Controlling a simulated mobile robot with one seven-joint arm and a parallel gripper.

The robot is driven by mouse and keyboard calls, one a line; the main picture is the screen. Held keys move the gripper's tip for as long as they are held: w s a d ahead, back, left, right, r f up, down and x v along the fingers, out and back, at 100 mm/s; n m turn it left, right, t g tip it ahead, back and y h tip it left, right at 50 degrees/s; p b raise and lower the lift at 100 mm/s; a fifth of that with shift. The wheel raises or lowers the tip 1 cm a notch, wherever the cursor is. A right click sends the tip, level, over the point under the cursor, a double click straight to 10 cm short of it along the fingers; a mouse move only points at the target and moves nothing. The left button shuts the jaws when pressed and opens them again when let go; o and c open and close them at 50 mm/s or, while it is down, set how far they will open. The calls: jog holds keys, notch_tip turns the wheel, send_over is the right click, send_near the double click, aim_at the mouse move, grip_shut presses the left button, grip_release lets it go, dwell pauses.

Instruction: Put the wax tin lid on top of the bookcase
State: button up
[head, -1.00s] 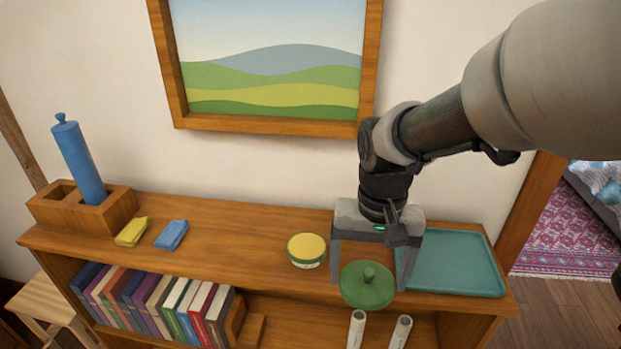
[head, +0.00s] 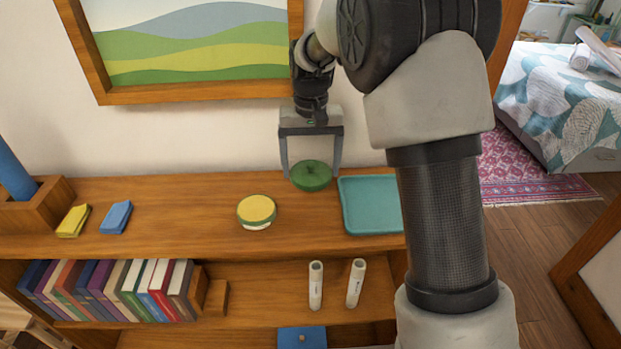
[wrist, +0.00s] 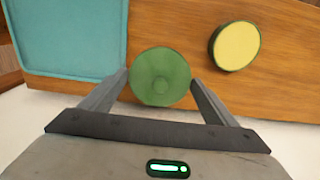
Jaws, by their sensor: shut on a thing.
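The round green wax tin lid (head: 311,179) with a small knob is between the fingers of my gripper (head: 311,174). My gripper is shut on it. The lid is over the back part of the bookcase top (head: 165,215), near the wall; whether it touches the wood I cannot tell. In the wrist view the lid (wrist: 160,78) lies between both fingertips, knob toward the camera. The round tin with yellow wax (head: 257,210) stands uncovered on the bookcase top, left of and in front of the lid.
A teal tray (head: 371,206) lies right of the lid. A yellow block (head: 73,221) and a blue block (head: 116,217) lie to the left, by a wooden holder (head: 40,205). Books (head: 110,290) and two white tubes (head: 316,285) stand on the shelf below. The wood between blue block and tin is clear.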

aim_at(311, 172)
notch_tip(311, 172, down, 4)
jog(key=shift+f, duration=0.25)
jog(key=shift+w+f, duration=0.15)
jog(key=shift+f, duration=0.25)
jog(key=shift+f, duration=0.2)
jog(key=o, duration=0.7)
jog(key=shift+o, duration=0.2)
